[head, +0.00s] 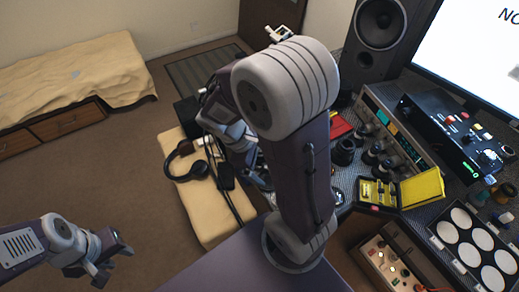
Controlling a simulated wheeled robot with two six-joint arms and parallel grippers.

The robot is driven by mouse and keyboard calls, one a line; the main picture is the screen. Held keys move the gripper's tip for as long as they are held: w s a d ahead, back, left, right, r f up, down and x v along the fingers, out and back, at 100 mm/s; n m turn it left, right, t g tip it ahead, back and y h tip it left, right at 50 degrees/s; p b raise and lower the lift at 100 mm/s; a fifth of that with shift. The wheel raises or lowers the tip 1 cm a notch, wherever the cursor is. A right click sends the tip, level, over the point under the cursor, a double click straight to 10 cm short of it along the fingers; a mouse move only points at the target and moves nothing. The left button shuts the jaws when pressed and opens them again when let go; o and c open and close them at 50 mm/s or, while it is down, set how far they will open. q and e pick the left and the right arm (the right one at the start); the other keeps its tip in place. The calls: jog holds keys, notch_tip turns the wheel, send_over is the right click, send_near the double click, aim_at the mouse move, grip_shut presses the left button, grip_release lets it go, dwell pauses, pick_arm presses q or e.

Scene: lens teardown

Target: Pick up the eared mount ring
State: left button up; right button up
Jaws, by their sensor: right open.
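My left gripper (114,266) hangs over the bare floor at the lower left. Its fingers are apart and nothing shows between them. My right arm rises across the middle of the view and folds back behind its own upper link. My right gripper (262,180) is only partly seen there, low by the near edge of the desk; it is open. A small ring-like part (338,197) lies on the desk just right of that link. It is too small to tell whether it has ears, so I cannot pick out the eared mount ring for sure.
Several dark lens-like cylinders (345,151) stand on the desk beside an open yellow case (421,188). A tray of white discs (470,242) is at the lower right. A speaker (376,25) and monitor (475,60) stand behind.

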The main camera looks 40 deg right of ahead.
jog(key=w+d+f+n+t+h+b, duration=0.1)
jog(key=w+d+f+n+h+b, duration=0.1)
jog(key=w+d+n+h+b, duration=0.3)
jog(key=w+f+n+t+h, duration=0.1)
jog(key=w+f+n+h, duration=0.15)
jog(key=w, duration=0.45)
jog(key=w+f+n+b, duration=0.1)
jog(key=f, duration=0.2)
jog(key=f+n+h+b, duration=0.1)
jog(key=f, duration=0.2)
jog(key=w+f+n+t, duration=0.1)
jog(key=f+n, duration=0.1)
jog(key=f, duration=0.1)
jog(key=shift+w+f+b, duration=0.1)
jog(key=shift+w+b, duration=0.25)
jog(key=shift+b, duration=0.05)
jog(key=shift+h, duration=0.25)
jog(key=x, duration=0.4)
jog(key=shift+s+d+f, duration=0.1)
jog(key=shift+s+d, duration=0.3)
jog(key=shift+w+d+f, duration=0.1)
jog(key=shift+d, duration=0.1)
jog(key=shift+a, duration=0.1)
